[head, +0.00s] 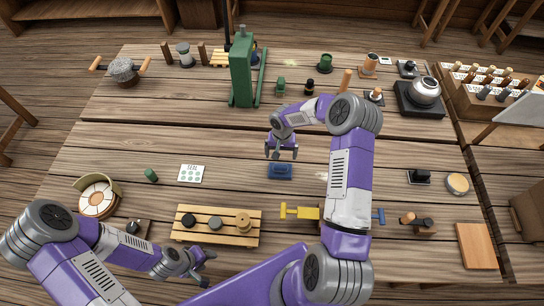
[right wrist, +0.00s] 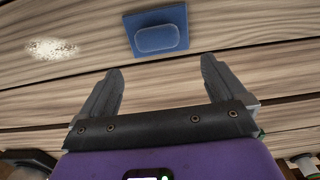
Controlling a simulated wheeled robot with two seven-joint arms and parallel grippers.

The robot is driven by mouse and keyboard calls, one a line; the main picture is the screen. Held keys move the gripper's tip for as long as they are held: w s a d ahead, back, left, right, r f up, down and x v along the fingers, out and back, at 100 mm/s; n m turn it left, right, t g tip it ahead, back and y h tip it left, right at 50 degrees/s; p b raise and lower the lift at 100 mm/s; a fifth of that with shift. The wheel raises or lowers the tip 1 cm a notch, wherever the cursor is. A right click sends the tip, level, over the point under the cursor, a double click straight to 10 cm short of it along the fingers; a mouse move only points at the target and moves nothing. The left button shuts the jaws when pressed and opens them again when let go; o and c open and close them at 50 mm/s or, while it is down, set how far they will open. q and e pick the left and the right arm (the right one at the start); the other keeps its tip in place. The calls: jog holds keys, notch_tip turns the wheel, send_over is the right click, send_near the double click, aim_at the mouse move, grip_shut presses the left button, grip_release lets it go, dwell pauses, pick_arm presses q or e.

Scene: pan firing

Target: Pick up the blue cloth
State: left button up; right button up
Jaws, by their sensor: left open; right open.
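The blue cloth (head: 280,172) lies flat on the wooden table near its middle, with a raised rounded patch on top. It also shows in the right wrist view (right wrist: 157,30), beyond the fingertips. My right gripper (head: 282,157) is open and empty, just behind the cloth in the head view. Its two fingers show apart in the right wrist view (right wrist: 158,75), with the cloth ahead of the gap and not between them. My left gripper (head: 201,269) is open and empty near the front of the table, in front of the wooden rack.
The slatted wooden rack (head: 217,240) holds several round pieces. A yellow-handled tool (head: 300,212) lies in front of the cloth, partly behind my right arm. A green machine (head: 242,75) stands behind. Table beside the cloth is clear.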

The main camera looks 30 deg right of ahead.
aim_at(281, 166)
pick_arm(q)
jog(key=shift+s+r+p, duration=0.3)
jog(key=shift+s+r, duration=0.15)
jog(key=shift+s, duration=0.4)
pick_arm(e)
jog(key=shift+s+a+f, duration=0.15)
jog(key=shift+s+f, duration=0.8)
jog(key=shift+f, duration=0.15)
pick_arm(q)
jog(key=shift+w+r+p, duration=0.25)
jog(key=shift+r+p, duration=0.05)
jog(key=shift+p, duration=0.05)
pick_arm(e)
jog(key=f, duration=0.3)
jog(key=shift+w+a+f, duration=0.15)
jog(key=shift+a+f, duration=0.1)
jog(key=shift+f, duration=0.1)
pick_arm(q)
jog(key=shift+s, duration=0.1)
pick_arm(e)
jog(key=shift+f, duration=0.4)
jog(key=shift+c, duration=0.7)
jog(key=c, duration=1)
